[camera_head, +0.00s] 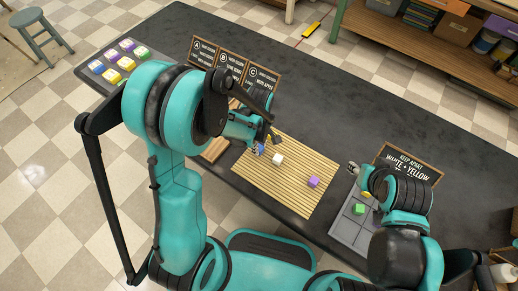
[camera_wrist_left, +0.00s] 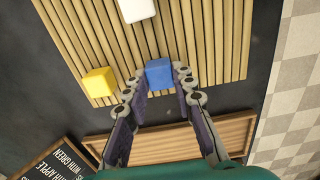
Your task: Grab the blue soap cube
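The blue soap cube (camera_wrist_left: 159,73) sits on the slatted wooden mat (camera_wrist_left: 205,45) near its edge. In the left wrist view it lies between the tips of my left gripper (camera_wrist_left: 158,80), whose fingers are spread with a gap on either side. In the head view the blue cube (camera_head: 260,149) is partly covered by my left gripper (camera_head: 265,141). A yellow cube (camera_wrist_left: 98,83) lies just left of the fingers in the wrist view, and a white cube (camera_wrist_left: 136,10) lies beyond. My right gripper (camera_head: 354,168) is small and away to the right; its fingers are unclear.
A purple cube (camera_head: 313,182) is farther along the mat. Three label boards (camera_head: 232,66) stand behind the mat. A tray of several cubes (camera_head: 91,72) is at far left.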

